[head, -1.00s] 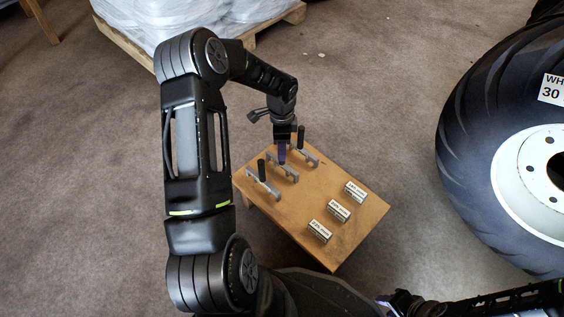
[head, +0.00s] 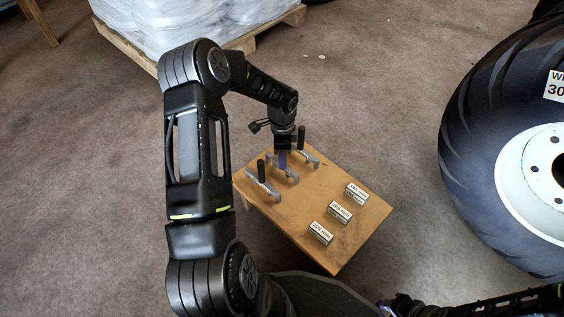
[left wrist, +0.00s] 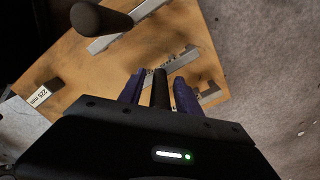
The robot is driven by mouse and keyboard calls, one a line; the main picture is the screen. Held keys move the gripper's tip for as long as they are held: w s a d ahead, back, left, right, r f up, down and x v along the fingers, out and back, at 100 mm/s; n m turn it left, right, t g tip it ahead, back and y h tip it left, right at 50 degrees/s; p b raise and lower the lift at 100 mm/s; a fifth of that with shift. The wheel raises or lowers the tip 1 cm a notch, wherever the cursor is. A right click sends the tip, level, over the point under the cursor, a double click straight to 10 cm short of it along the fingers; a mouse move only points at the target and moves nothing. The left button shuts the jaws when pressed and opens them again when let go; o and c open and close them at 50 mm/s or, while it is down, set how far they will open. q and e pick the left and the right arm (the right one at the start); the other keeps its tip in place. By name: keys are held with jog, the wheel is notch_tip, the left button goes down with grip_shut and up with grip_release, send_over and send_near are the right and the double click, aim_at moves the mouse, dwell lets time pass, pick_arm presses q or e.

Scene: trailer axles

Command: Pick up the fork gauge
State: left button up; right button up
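Three grey fork gauges with upright black handles stand in a row on a small wooden table (head: 345,247). They are the near-left gauge (head: 262,184), the middle gauge (head: 292,178) and the far-right gauge (head: 311,159). My left gripper (head: 282,160) points down over the middle gauge and hides its handle in the head view. In the left wrist view the purple fingers (left wrist: 160,92) stand on either side of that black handle (left wrist: 160,86), with narrow gaps showing. My right gripper (head: 400,303) is at the bottom edge, its fingers not clear.
Three small white label blocks (head: 340,212) stand along the table's right side. A large tyre with a white rim (head: 540,170) is at the right. A wrapped pallet load (head: 190,20) is at the back. Open floor lies around the table.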

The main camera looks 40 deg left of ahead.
pick_arm(q)
grip_shut()
dwell(1.2)
